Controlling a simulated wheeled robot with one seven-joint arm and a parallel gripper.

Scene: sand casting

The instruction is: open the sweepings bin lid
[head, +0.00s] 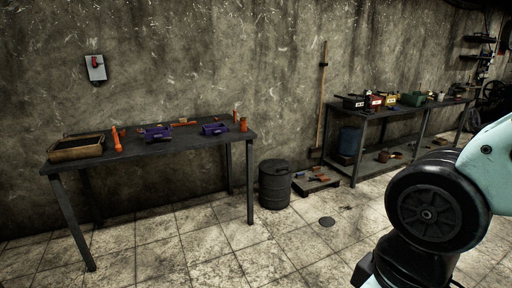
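A dark grey round bin (275,188), which looks like the sweepings bin, stands upright on the tiled floor near the wall, between the two benches. Its top (274,166) looks flat and covered, as if the lid is down, but the picture is too small and dark to show a handle or hinge. My arm fills the right edge of the head view, well to the right of the bin and nearer to the camera. My gripper is not in view.
The left bench (190,148) bears a tray, orange tools and purple boxes; its right leg stands close to the bin. A low pallet (316,187) with small items lies right of the bin, before the right bench (410,109). The floor in front is open.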

